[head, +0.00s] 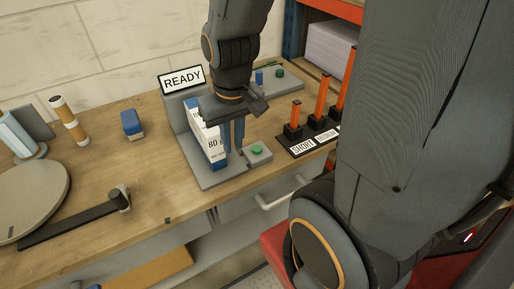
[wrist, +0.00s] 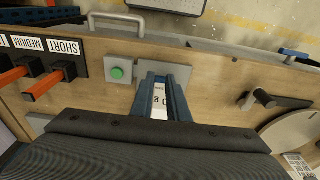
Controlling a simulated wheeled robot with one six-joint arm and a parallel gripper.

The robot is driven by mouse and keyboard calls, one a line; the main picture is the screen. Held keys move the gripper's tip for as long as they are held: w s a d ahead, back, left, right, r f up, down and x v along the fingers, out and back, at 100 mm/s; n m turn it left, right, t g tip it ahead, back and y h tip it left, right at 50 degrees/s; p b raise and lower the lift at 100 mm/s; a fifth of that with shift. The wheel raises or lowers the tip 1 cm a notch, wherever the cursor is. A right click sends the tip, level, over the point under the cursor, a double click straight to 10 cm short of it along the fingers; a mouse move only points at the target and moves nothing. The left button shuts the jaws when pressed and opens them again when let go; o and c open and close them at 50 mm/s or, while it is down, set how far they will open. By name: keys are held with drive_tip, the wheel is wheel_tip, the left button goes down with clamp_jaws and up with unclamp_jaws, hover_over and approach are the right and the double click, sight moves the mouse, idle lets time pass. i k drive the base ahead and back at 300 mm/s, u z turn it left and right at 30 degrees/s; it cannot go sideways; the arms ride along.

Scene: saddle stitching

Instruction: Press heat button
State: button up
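The heat station is a grey stand with a READY sign (head: 182,80). In the wrist view, a white strip of the packet (wrist: 159,101) shows between the fingers of my gripper (wrist: 164,82). Whether they grip it is unclear.
A rack with orange handles (head: 321,98) and SHORT and MEDIUM labels stands at the right. A second green button (head: 279,73) is behind. A blue block (head: 131,124), an upright roll (head: 69,119) and a round grey plate (head: 30,200) are at the left.

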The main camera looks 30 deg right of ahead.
sight(256, 149)
drive_tip(key=z, duration=0.95)
drive_tip(key=k, duration=0.55)
drive_tip(key=u, duration=0.9)
